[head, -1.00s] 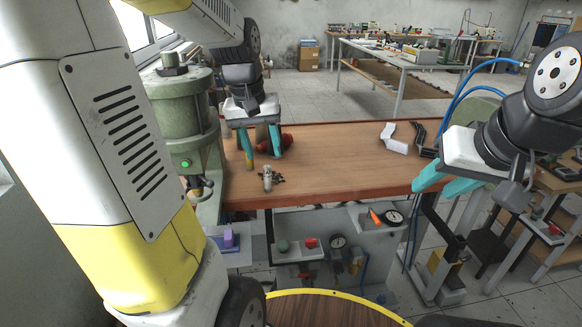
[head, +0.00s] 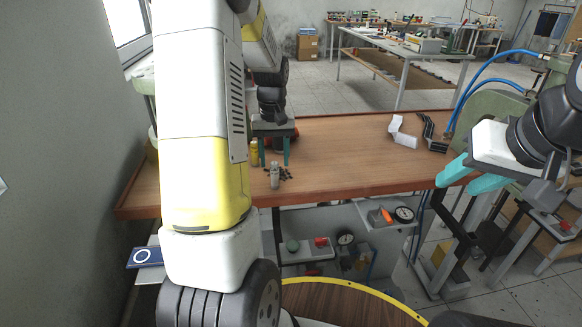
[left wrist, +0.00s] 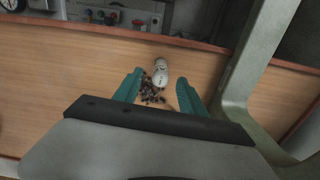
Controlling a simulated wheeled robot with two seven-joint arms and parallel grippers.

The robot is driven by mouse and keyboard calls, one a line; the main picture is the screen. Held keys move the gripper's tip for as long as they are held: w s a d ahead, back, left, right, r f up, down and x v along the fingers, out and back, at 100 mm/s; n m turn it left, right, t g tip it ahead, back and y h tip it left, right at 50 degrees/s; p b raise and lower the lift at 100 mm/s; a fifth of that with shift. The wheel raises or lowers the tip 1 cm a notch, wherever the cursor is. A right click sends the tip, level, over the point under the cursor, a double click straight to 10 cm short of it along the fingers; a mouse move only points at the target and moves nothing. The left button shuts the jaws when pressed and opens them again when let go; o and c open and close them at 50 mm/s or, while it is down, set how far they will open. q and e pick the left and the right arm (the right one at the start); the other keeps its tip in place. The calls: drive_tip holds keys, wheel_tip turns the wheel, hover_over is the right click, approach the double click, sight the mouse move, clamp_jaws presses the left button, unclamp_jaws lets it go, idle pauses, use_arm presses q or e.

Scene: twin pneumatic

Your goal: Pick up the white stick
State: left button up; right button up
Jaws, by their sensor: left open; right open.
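A short, pale, stick-like piece (head: 275,176) stands near the front edge of the wooden table. It also shows in the left wrist view (left wrist: 160,74), ahead of and roughly between the fingertips, with no visible contact. My left gripper (head: 273,150) is open, its teal fingers pointing down over the table just behind the pale piece. It shows open and empty in the left wrist view (left wrist: 157,82). My right gripper (head: 457,183) is open and empty at the table's right end. I cannot tell for certain that the pale piece is the white stick.
Small dark bits (head: 286,174) lie beside the pale piece. A yellow object (head: 254,153) stands by the left finger. A white folded piece (head: 402,133) and a dark bracket (head: 430,135) lie farther right. The table's middle is clear.

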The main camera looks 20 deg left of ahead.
sight(275, 173)
use_arm(q)
wheel_tip(275, 173, down, 6)
drive_tip(key=shift+r, duration=0.25)
drive_tip(key=shift+c, duration=0.2)
clamp_jaws()
